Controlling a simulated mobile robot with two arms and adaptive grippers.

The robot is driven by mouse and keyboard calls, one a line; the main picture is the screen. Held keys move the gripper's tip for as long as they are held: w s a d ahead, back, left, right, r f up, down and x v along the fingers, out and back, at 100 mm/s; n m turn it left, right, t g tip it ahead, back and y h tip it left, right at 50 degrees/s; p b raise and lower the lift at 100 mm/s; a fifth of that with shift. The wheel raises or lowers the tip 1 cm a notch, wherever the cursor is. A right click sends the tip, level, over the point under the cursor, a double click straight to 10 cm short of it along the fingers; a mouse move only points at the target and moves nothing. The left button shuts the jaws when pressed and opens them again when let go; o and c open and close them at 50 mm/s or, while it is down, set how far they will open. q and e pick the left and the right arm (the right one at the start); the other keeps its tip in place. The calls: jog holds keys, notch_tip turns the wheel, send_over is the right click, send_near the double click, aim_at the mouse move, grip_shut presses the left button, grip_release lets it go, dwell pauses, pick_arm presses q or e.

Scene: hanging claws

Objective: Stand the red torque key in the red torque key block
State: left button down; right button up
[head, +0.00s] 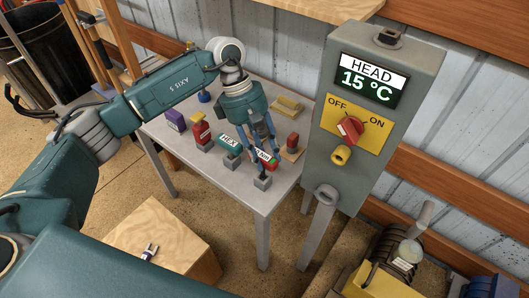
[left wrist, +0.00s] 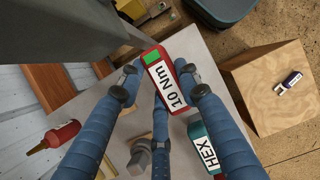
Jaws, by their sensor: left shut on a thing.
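The red torque key (head: 272,161) has a red handle with a white "10 Nm" label and a green end; it also shows in the left wrist view (left wrist: 168,84). My left gripper (head: 263,160) is shut on its handle, with fingers on both sides. The key is over the front part of the grey table. A small grey block (head: 262,184) sits at the table's front edge, just below the fingertips. The key's lower end is hidden, so I cannot tell whether it touches this block. My right gripper is not in view.
The grey control post (head: 365,110) rises beside the table (head: 262,215).

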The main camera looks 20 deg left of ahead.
pick_arm(q)
jog(key=shift+f+b, duration=1.05)
jog(key=shift+f, duration=0.2)
jog(key=c, duration=1.2)
grip_release()
jog(key=shift+o, duration=0.2)
jog(key=shift+r, duration=0.1)
